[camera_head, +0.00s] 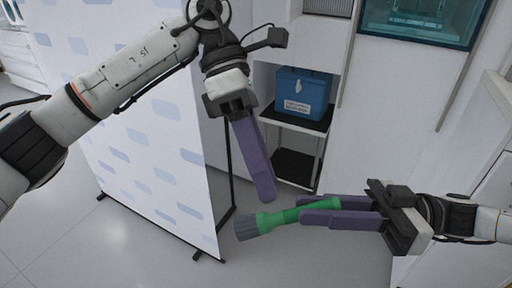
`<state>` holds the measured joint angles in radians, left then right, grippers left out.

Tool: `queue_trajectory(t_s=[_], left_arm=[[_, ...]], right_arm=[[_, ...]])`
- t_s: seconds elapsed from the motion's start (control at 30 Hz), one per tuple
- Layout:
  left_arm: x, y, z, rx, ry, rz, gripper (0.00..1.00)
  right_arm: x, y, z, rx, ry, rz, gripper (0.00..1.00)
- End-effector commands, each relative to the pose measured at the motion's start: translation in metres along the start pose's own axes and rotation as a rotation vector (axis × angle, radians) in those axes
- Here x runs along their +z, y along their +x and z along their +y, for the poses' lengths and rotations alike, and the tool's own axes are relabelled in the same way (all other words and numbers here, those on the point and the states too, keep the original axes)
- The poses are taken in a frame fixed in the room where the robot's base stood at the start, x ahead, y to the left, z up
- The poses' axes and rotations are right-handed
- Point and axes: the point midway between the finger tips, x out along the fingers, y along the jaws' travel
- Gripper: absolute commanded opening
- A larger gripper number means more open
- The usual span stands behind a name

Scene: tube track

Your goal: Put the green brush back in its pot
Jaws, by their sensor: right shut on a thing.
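The green brush (286,217) is in the lower middle of the head view. It lies nearly level, with its grey bristle end pointing left and its green handle to the right. My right gripper (303,210) comes in from the right and is shut on the brush handle, with a purple finger on each side. My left gripper (267,197) points down, its tip just above and beside the brush and apart from it in the picture. Its purple fingers line up, so I cannot tell whether they are open. No pot shows in this view.
A white patterned panel (140,150) on dark feet stands at the left. A blue box (304,95) sits on a shelf (300,124) behind the grippers. A teal-framed glass case (420,20) is at the upper right. The pale floor (300,262) below the brush is clear.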

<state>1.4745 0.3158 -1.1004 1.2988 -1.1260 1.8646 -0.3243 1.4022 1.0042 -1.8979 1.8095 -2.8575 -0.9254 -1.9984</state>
Motion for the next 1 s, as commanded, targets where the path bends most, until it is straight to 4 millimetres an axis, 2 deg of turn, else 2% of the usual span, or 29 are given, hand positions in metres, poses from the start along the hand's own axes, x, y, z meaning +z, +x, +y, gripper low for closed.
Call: queue_trajectory(t_s=[0.03, 0.2, 0.4, 0.8, 0.87, 1.0], left_arm=[[-0.001, 0.012, 0.0, -0.003, 0.001, 0.001, 0.39], [0.0, 0.043, -0.001, -0.003, 0.002, 0.0, 0.39], [0.0, 0.067, -0.001, -0.003, 0.0, -0.001, 0.39], [0.001, 0.075, -0.001, -0.002, 0.001, -0.002, 0.39], [0.001, 0.075, -0.001, -0.002, 0.001, -0.002, 0.32], [0.001, 0.075, -0.001, -0.002, 0.001, -0.002, 0.09]], right_arm=[[0.0, 0.0, 0.0, 0.0, 0.0, 0.0, 0.0], [0.0, 0.0, 0.0, 0.0, 0.0, 0.0, 0.0], [0.0, 0.0, 0.0, 0.0, 0.0, 0.0, 0.0], [0.0, 0.0, 0.0, 0.0, 0.0, 0.0, 0.0], [0.0, 0.0, 0.0, 0.0, 0.0, 0.0, 0.0], [0.0, 0.0, 0.0, -0.001, 0.0, 0.001, 0.0]])
